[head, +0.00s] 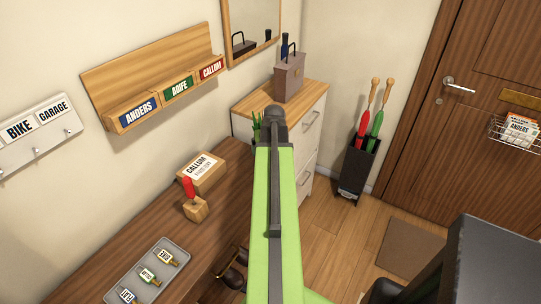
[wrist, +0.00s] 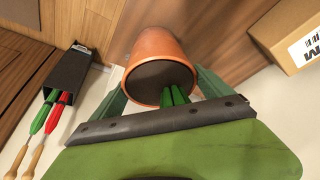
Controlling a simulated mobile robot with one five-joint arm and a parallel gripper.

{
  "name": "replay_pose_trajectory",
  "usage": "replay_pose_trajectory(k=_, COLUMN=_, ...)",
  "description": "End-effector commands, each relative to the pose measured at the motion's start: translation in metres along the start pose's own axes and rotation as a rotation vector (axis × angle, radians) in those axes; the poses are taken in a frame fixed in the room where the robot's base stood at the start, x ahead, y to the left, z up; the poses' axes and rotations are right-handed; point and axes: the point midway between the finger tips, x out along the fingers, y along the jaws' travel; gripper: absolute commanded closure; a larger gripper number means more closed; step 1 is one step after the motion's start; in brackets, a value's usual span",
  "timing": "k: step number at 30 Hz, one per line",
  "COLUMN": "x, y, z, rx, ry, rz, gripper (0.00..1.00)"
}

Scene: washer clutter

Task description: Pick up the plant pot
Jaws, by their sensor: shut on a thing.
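The plant pot (wrist: 160,50) is a round terracotta pot with dark soil and green leaves, seen in the wrist view. My gripper (wrist: 163,87) has its green fingers on either side of the pot and is shut on it. The pot is tilted in that picture. In the head view, my green arm hides the pot and the gripper, and only some green leaves (head: 257,128) show beside the arm. I cannot tell whether the pot touches a surface.
A parcel (head: 202,172) and a red-handled stamp (head: 190,188) lie on the wooden bench (head: 95,275), with a tray of key tags (head: 175,246) nearer. A cabinet (head: 308,115) bears a box-like bag (head: 289,77). An umbrella stand (head: 353,178) is at the right.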

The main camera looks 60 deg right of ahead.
Motion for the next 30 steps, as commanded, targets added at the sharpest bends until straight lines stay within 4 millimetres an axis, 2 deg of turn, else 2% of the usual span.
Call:
replay_pose_trajectory(k=1, x=0.0, y=0.0, z=0.0, rx=0.0, ry=0.0, rz=0.0, gripper=0.52)
replay_pose_trajectory(k=8, x=0.0, y=0.0, z=0.0, rx=0.0, ry=0.0, rz=0.0, gripper=0.82)
replay_pose_trajectory(k=19, x=-0.007, y=0.0, z=-0.003, rx=0.0, ry=0.001, rz=0.0, gripper=0.83)
replay_pose_trajectory(k=28, x=-0.046, y=0.0, z=-0.019, rx=0.0, ry=0.001, rz=0.0, gripper=0.83)
replay_pose_trajectory(k=30, x=-0.055, y=0.012, z=-0.012, rx=0.005, ry=0.0, rz=0.002, gripper=0.83)
